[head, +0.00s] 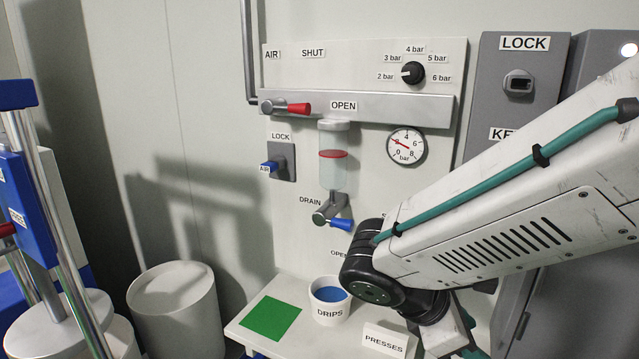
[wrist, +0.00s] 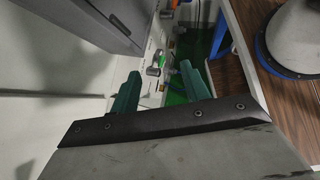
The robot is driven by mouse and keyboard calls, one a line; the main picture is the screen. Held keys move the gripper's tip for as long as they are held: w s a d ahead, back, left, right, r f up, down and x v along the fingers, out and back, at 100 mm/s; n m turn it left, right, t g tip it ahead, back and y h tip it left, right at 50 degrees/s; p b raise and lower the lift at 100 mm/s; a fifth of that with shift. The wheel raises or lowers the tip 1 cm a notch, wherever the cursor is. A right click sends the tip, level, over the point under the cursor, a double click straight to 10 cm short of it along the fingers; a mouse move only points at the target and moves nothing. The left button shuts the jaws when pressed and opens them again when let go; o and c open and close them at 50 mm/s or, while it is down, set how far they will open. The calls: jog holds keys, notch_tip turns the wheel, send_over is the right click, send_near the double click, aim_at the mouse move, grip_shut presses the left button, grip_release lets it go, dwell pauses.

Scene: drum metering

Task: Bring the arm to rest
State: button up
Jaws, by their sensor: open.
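My gripper (wrist: 158,92) shows in the wrist view with two green fingers spread apart and nothing between them. In the head view my white arm comes in from the right, with its black joint in front of the lower panel. The gripper's fingertips are mostly hidden there, below the arm at the lower right. The arm covers part of the panel's lower right and part of the grey cabinet.
The wall panel carries a red-handled air valve (head: 290,107), a gauge (head: 405,146), a knob (head: 412,73) and a blue drain handle (head: 341,224). A drips cup (head: 329,312) and green mat (head: 270,318) sit on the shelf. A white drum (head: 178,315) stands left.

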jog(key=s+d+r+m+y, duration=0.2)
jog(key=s+m+y, duration=0.2)
jog(key=m, duration=0.4)
jog(key=s+d+r+m+y, duration=0.3)
jog(key=s+m+y, duration=0.2)
jog(key=m, duration=0.3)
jog(key=shift+s+r+m+t, duration=0.3)
jog(key=shift+s+r, duration=0.05)
jog(key=shift+s, duration=0.15)
